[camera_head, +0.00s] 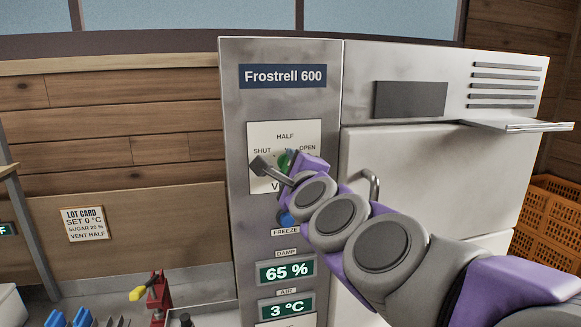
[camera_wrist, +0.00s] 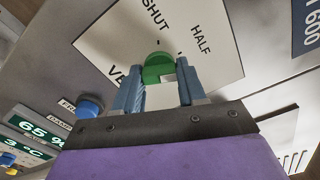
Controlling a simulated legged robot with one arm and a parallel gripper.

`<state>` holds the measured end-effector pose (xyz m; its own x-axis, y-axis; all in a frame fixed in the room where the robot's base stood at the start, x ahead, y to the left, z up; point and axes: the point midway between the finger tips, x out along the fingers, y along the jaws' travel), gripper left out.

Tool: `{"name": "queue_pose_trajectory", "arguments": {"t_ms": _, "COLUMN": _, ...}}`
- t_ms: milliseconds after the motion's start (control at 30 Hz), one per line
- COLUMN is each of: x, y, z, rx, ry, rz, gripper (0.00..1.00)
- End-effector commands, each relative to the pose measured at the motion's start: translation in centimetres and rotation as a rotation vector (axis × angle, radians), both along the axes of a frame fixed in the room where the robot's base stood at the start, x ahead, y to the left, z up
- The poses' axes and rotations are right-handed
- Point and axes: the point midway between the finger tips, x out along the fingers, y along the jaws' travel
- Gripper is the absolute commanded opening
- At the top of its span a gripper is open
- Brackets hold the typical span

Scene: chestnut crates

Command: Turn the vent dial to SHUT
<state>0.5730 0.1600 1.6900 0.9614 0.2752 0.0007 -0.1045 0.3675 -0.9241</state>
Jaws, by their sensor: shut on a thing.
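The green vent dial (camera_head: 283,160) sits on a white plate (camera_head: 285,131) on the grey Frostrell 600 front. The plate reads SHUT at left, HALF at top and OPEN at right. My gripper (camera_wrist: 160,86) is shut on the dial; in the wrist view the dial (camera_wrist: 156,64) shows between the two blue-grey fingers. In the head view my gripper covers part of the dial and the plate's lower part. I cannot tell which label the dial points to.
A blue knob (camera_wrist: 90,107) above the FREEZE label is close beside my gripper. Displays below read 65 % (camera_head: 287,270) and 3 °C (camera_head: 286,308). A door handle (camera_head: 374,185) is behind my arm. A lot card (camera_head: 83,224) on the left wall reads VENT HALF. Orange crates (camera_head: 552,225) stand at right.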

Motion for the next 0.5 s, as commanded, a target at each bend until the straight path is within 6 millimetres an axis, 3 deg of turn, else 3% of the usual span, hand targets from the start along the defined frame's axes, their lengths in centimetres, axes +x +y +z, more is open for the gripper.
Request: {"name": "queue_pose_trajectory", "arguments": {"t_ms": 500, "x": 0.06, "y": 0.1, "z": -0.61, "rx": -0.475, "ry": -0.127, "rz": 0.004, "gripper": 0.1}}
